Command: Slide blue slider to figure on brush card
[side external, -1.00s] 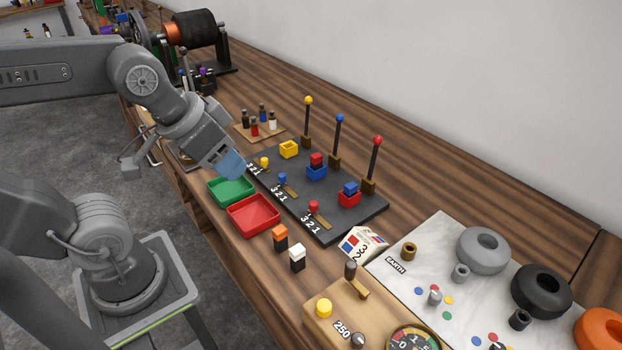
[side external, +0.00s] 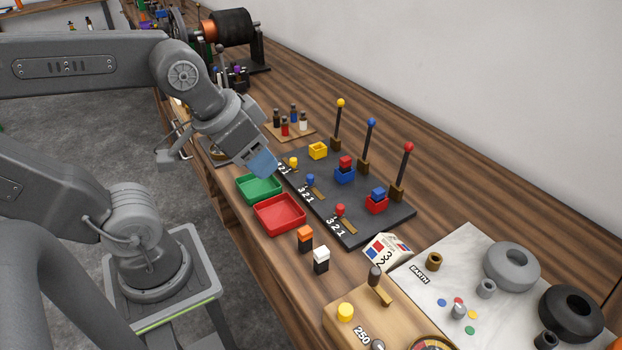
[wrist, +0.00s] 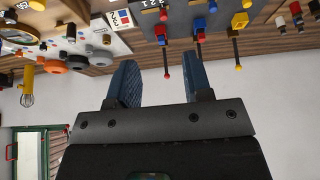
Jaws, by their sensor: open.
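The blue slider (side external: 311,180) is a small blue knob on a brass strip on the dark board (side external: 350,232), between the yellow slider (side external: 293,161) and the red slider (side external: 340,210). White digits 3 2 1 run beside each strip. The blue knob is at the strip's far-left end; I cannot tell which digit it marks. The brush card (side external: 388,251) is a white folded card with red and blue squares and digits 3 and 2, partly readable. My gripper (side external: 263,163) is above the green tray's far edge, left of the sliders. In the wrist view its blue fingers (wrist: 160,75) are apart and empty.
Green (side external: 259,201) and red (side external: 279,225) trays lie left of the board. Upright levers with yellow, blue and red (side external: 409,147) tops stand behind it, with coloured boxes before them. Orange-topped (side external: 305,233) and white-topped (side external: 321,254) blocks stand in front. A bare wood strip lies behind the levers.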

